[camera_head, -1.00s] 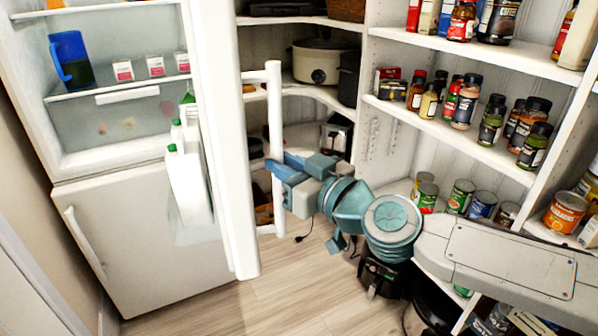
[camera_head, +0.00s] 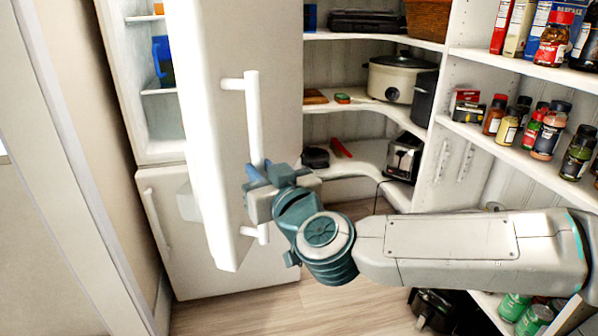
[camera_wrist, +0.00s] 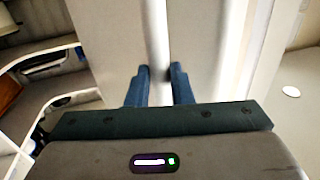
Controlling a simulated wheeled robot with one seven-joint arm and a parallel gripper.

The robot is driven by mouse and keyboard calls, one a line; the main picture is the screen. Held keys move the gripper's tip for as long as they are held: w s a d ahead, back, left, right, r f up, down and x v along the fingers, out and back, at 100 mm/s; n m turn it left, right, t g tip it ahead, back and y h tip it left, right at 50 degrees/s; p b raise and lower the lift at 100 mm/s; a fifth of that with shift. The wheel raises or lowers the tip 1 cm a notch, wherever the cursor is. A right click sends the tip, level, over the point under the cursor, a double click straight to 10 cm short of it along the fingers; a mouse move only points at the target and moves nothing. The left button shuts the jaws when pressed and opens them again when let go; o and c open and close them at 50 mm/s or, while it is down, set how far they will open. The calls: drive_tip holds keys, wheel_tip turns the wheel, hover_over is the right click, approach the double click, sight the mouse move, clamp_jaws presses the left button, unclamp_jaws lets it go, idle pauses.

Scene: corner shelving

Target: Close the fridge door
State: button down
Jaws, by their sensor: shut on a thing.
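The white fridge door (camera_head: 200,120) stands partly open and now hides most of the fridge inside. Its long vertical white handle (camera_head: 253,120) is on the door's face. My gripper (camera_head: 257,174) is shut on the lower part of the handle. In the wrist view, the two blue fingers (camera_wrist: 160,88) sit on either side of the handle (camera_wrist: 157,40). The fridge body (camera_head: 140,80) is behind the door, with a narrow strip of shelves and a blue pitcher (camera_head: 163,60) showing. The lower door (camera_head: 215,260) of the fridge looks shut.
Corner shelves (camera_head: 375,105) with a slow cooker (camera_head: 400,78) and a toaster (camera_head: 404,157) stand behind and right of the door. Spice jars (camera_head: 550,130) fill the right shelves. A wall and door frame (camera_head: 75,170) lie left. Wood floor (camera_head: 250,300) shows below.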

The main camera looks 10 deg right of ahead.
drive_tip(key=w+a, duration=0.3)
drive_tip(key=a, duration=0.4)
drive_tip(key=w+a, duration=0.3)
drive_tip(key=a, duration=0.5)
drive_tip(key=shift+a+f, duration=0.2)
drive_tip(key=shift+f, duration=0.2)
drive_tip(key=shift+y, duration=0.3)
drive_tip(key=c, duration=1.7)
unclamp_jaws()
drive_tip(key=o, duration=0.4)
drive_tip(key=shift+s+a+r, duration=0.15)
drive_tip(key=shift+s+a, duration=0.05)
drive_tip(key=shift+a, duration=0.1)
drive_tip(key=p+v, duration=0.2)
drive_tip(key=v, duration=1.1)
drive_tip(key=shift+s+d+r+p, duration=0.2)
drive_tip(key=shift+s+d+p, duration=0.05)
drive_tip(key=shift+s+p, duration=0.1)
drive_tip(key=shift+c, duration=0.2)
